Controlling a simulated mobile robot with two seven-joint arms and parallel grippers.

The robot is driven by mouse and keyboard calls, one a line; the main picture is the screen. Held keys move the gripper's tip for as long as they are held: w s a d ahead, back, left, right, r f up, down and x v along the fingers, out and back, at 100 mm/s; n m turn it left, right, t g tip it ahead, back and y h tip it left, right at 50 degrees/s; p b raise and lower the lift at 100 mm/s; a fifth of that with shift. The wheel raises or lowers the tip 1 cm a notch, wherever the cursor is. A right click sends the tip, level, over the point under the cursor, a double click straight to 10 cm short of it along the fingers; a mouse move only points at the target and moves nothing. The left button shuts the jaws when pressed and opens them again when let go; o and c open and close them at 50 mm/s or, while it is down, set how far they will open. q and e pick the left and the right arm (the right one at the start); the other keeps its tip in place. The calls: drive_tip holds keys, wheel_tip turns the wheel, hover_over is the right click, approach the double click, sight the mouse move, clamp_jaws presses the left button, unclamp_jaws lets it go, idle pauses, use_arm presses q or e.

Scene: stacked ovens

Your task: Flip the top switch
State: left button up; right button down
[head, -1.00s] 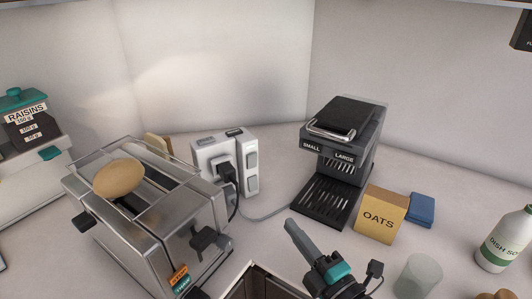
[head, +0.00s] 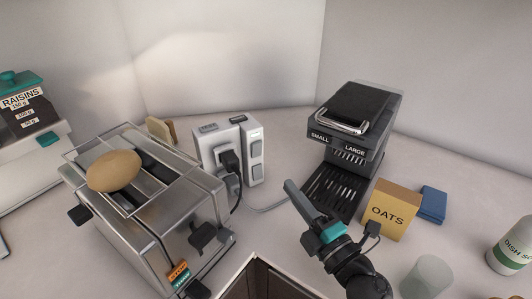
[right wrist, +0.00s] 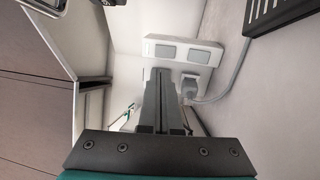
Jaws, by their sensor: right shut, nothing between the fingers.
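A white socket block (head: 205,152) with two switches on its right part stands on the counter by the back wall. The top switch (head: 256,149) sits above a second switch (head: 256,171). A black plug is in the block's front. My right gripper (head: 291,188) is shut and empty, in front of the block and to its right, apart from it. In the right wrist view the shut fingers (right wrist: 160,95) point toward the block (right wrist: 183,41), with both switches showing beyond them. My left gripper is not in view.
A metal toaster (head: 180,215) holding a brown oval item stands left of the block. A black coffee machine (head: 355,125) stands to the right. A cable runs across the counter.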

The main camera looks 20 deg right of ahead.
sight(259, 147)
drive_tip(key=p+x, duration=0.1)
drive_tip(key=x, duration=0.9)
drive_tip(key=shift+r+p, duration=0.1)
drive_tip(key=shift+p, duration=0.3)
drive_tip(key=shift+w+a, duration=0.2)
drive_tip(key=shift+w, duration=0.4)
